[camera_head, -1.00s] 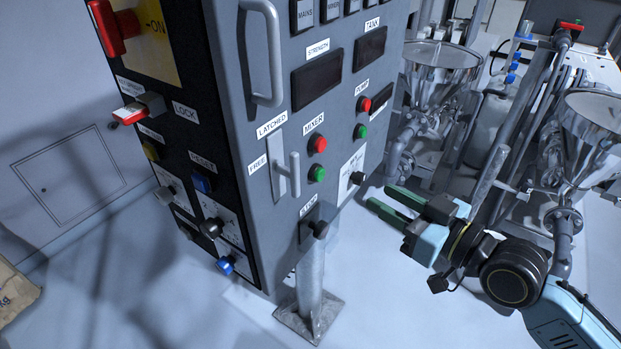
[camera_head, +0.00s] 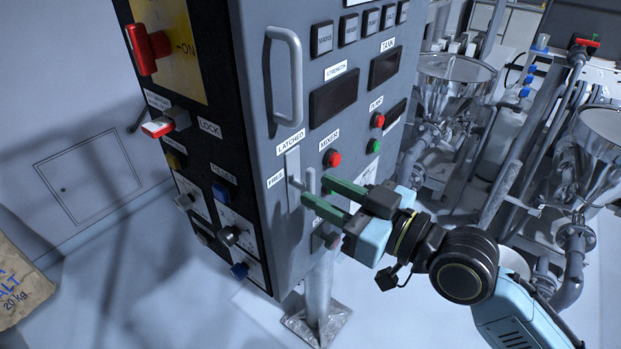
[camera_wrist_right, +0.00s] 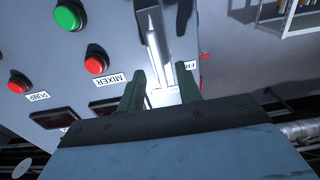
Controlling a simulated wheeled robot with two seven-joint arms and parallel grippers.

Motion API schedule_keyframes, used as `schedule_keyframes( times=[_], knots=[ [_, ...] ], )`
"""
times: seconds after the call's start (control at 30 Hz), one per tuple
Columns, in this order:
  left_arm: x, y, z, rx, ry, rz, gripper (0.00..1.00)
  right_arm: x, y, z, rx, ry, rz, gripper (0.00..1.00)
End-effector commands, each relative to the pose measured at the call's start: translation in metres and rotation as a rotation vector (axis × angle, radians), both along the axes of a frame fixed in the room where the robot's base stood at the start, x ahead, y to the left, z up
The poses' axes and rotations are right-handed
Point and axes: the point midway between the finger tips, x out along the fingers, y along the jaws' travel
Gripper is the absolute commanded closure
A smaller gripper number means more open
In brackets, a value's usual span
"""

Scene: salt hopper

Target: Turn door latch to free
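The door latch (camera_head: 293,178) is a light grey plate with a short upright bar handle on the cabinet front. The LATCHED label (camera_head: 290,142) is above it and the FREE label (camera_head: 276,178) is to its left. My right gripper (camera_head: 316,189) is open, its two green fingertips at the latch handle and partly hiding it. In the right wrist view the latch handle (camera_wrist_right: 154,42) lies ahead, in line with the gap between the fingers (camera_wrist_right: 160,80); I cannot tell whether they touch it. My left gripper is not in view.
Beside the latch are a red button (camera_head: 332,158) and the MIXER label (camera_head: 329,139). A large grey door handle (camera_head: 284,75) is above. The cabinet's left side carries red switches and knobs. Steel hoppers (camera_head: 455,72) stand at the right, and a salt bag (camera_head: 20,285) at lower left.

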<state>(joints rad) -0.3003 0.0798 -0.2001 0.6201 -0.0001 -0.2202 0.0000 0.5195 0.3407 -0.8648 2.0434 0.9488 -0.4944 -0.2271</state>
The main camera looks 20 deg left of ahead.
Motion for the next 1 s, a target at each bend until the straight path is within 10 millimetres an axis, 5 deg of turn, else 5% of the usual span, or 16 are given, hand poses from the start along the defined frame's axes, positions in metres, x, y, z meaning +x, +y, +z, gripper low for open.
schedule_keyframes(
  times=[0.2,0.6,0.87,1.0],
  knots=[
    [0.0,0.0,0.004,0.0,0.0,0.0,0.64,0.009,0.026,0.001,0.001,0.001,0.001,0.65],
    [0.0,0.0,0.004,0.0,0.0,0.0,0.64,0.011,0.032,0.0,-0.001,-0.001,0.0,0.65],
    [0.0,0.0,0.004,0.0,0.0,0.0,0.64,0.011,0.032,0.0,-0.001,-0.001,0.0,0.99],
    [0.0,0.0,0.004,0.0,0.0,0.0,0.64,0.011,0.031,0.0,-0.001,0.0,0.0,1.0]
  ],
)
